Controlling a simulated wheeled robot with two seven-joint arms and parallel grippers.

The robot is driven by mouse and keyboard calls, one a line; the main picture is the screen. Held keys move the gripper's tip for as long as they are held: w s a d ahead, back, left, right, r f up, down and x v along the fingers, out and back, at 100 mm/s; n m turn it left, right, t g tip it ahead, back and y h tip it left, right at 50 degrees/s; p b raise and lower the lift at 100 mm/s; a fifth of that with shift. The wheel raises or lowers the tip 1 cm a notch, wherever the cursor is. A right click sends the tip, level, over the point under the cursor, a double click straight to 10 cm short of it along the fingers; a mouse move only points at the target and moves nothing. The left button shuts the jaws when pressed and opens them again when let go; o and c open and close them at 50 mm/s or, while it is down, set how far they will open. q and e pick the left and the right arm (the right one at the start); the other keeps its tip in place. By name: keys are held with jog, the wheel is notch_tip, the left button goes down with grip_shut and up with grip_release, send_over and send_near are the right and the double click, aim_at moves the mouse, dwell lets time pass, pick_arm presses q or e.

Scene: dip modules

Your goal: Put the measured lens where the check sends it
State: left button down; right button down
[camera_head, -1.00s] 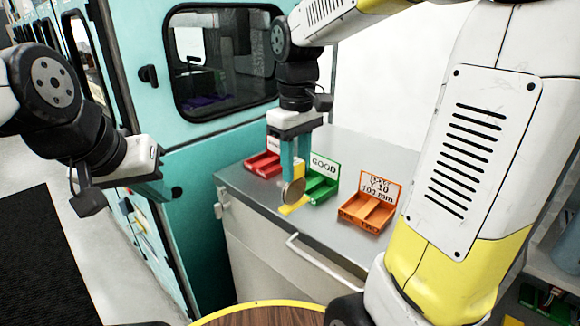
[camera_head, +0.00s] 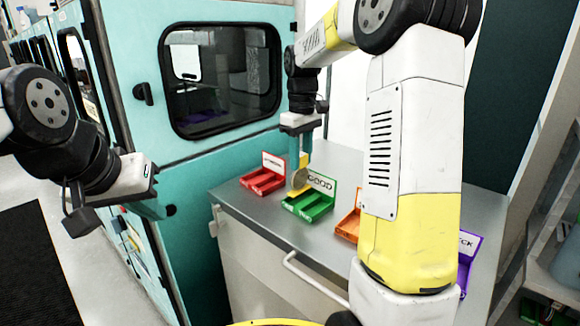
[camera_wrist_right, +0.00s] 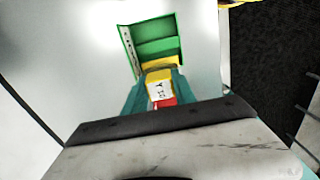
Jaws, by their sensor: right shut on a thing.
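In the right wrist view a yellow labelled piece (camera_wrist_right: 159,88) sits between my teal fingers, with the green tray (camera_wrist_right: 160,46) beyond. I cannot tell whether the lens touches the tray. My left gripper (camera_head: 152,208) hangs left of the counter, away from the trays; its opening is unclear.
On the grey counter (camera_head: 250,216) a red tray (camera_head: 264,180) stands left of the green one. An orange tray (camera_head: 347,224) is partly hidden behind my right arm. A purple tray (camera_head: 467,246), its sign ending in CK, shows further right. A teal cabinet with a window stands behind.

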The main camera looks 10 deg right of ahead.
aim_at(300, 173)
jog(key=shift+s+f, duration=0.1)
jog(key=shift+f, duration=1.4)
jog(key=shift+f, duration=0.1)
jog(key=c, duration=1)
grip_release()
